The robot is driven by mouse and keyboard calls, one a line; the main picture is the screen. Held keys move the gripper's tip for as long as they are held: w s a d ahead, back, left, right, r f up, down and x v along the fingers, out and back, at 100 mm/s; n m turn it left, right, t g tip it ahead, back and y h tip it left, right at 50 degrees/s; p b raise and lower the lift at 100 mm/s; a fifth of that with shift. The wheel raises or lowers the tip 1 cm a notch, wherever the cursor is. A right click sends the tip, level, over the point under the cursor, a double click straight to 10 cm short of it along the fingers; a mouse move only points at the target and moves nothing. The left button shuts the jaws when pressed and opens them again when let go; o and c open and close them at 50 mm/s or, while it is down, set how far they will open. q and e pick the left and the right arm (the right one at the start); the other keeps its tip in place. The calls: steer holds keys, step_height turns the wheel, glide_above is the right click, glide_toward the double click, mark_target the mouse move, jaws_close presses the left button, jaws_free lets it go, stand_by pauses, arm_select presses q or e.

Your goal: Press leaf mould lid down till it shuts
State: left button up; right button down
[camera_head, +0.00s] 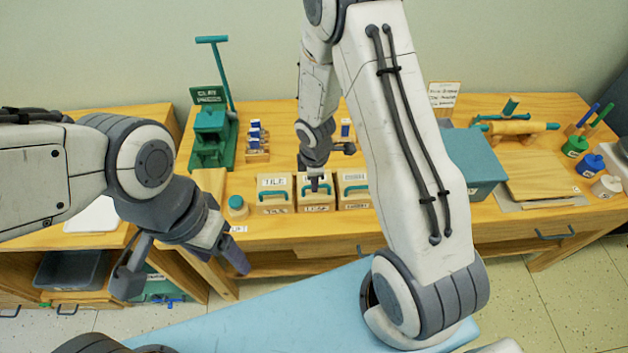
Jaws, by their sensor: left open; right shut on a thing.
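The leaf mould (316,208) is a light wooden box with a "LEAF" label on its front. It stands on the long table, between two similar boxes. Its lid (303,182) has a teal handle. My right gripper (315,185) reaches down from above onto the lid at the handle and is shut there. The fingers and wrist cover part of the lid. I cannot tell whether any gap is left under the lid. My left gripper (184,267) is open and empty in front of the table, its fingers pointing down, well apart from the mould.
The tile mould (275,208) and a third mould (356,201) stand close on either side. A small teal-lidded jar (236,206) is at the left. A green clay press (211,135) stands behind. A teal box (476,165) and a wooden board (540,174) are to the right.

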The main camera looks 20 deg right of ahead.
steer(key=shift+w+d+r+p, duration=0.15)
steer(key=shift+w+r+p, duration=0.6)
steer(key=shift+r+p, duration=0.25)
steer(key=shift+w+r+p, duration=0.1)
steer(key=shift+w+p, duration=0.15)
steer(key=shift+p, duration=0.05)
steer(key=shift+w+d, duration=0.15)
steer(key=c, duration=1.2)
jaws_free()
steer(key=shift+c, duration=0.2)
steer(key=o, duration=0.4)
steer(key=shift+f, duration=0.25)
steer(key=shift+c, duration=0.2)
steer(key=shift+r, duration=0.1)
